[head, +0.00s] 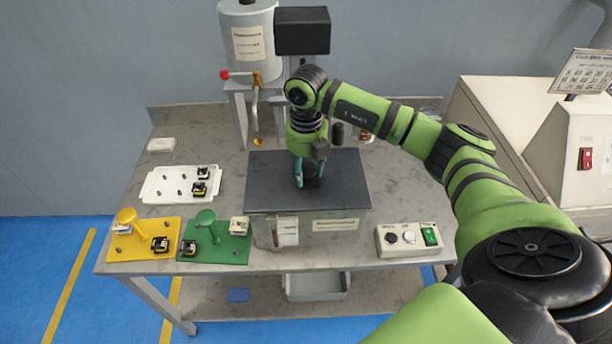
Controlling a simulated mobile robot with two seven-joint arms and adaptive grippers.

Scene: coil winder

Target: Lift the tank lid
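The tank lid (268,184) is a flat dark grey plate. It lies level on top of the grey metal tank (322,239) at the middle of the table. My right gripper (310,178) points down over the lid's centre, with its teal fingers on either side of a small dark knob (312,172). The view does not show whether the fingers touch the knob. The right arm and hand hide the back part of the lid. My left gripper is not in view.
A white tray (150,188) with small parts, a yellow plate (132,251) and a green plate (216,254) lie to the left. A control box (406,252) stands at the front right. A grey cylinder with a spout (250,45) stands behind.

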